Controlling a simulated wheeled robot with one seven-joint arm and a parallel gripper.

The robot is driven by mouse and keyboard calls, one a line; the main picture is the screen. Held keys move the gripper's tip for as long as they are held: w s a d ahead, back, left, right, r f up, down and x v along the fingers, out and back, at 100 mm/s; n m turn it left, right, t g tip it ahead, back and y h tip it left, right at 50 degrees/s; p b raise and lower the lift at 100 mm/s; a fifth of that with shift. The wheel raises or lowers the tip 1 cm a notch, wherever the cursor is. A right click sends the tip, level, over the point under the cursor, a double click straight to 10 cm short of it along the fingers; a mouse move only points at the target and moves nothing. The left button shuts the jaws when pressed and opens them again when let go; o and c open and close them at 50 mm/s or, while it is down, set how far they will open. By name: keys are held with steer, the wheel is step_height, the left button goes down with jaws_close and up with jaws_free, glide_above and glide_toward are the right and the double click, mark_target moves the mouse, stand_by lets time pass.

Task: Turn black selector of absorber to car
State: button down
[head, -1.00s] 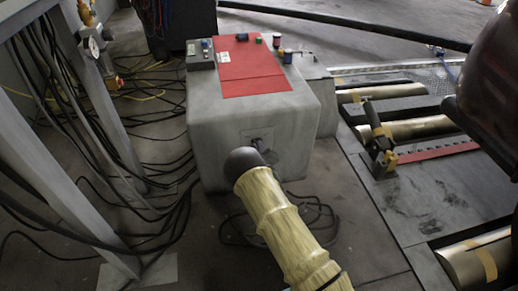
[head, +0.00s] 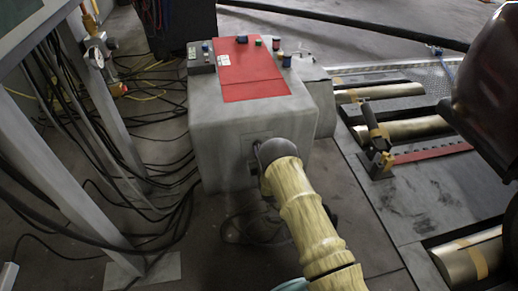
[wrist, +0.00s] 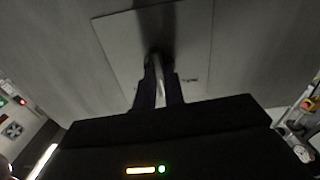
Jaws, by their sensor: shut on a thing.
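The absorber is a grey box (head: 222,135) with a red top panel (head: 250,75), standing on the floor ahead. Its front face carries the black selector on a square plate, which shows in the wrist view (wrist: 115,45). My gripper (wrist: 160,68) is at that plate, its two dark fingers close together around the selector's handle (wrist: 161,88). The fingers hide much of the selector, so I cannot tell which mark it points to. In the head view my dark wrist and pale arm cover the gripper and part of the front face.
Black cables (head: 150,185) lie tangled on the floor left of the box, beside a grey metal frame (head: 85,190). Brass rollers (head: 415,130) in a floor plate lie to the right. A dark rounded body (head: 490,85) is at the right edge.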

steer(key=shift+d+f+m+p, duration=0.1)
steer(key=shift+m+p, duration=0.5)
steer(key=shift+m, duration=1.85)
steer(key=shift+d+f+m+p, duration=0.1)
steer(key=shift+m+p, duration=0.45)
steer(key=shift+m, duration=1.9)
steer(key=shift+a, duration=0.1)
steer(key=c, duration=1.5)
jaws_free()
steer(key=shift+r, duration=0.1)
steer(key=p+v, duration=0.7)
steer(key=v, duration=1)
steer(key=shift+s, duration=0.2)
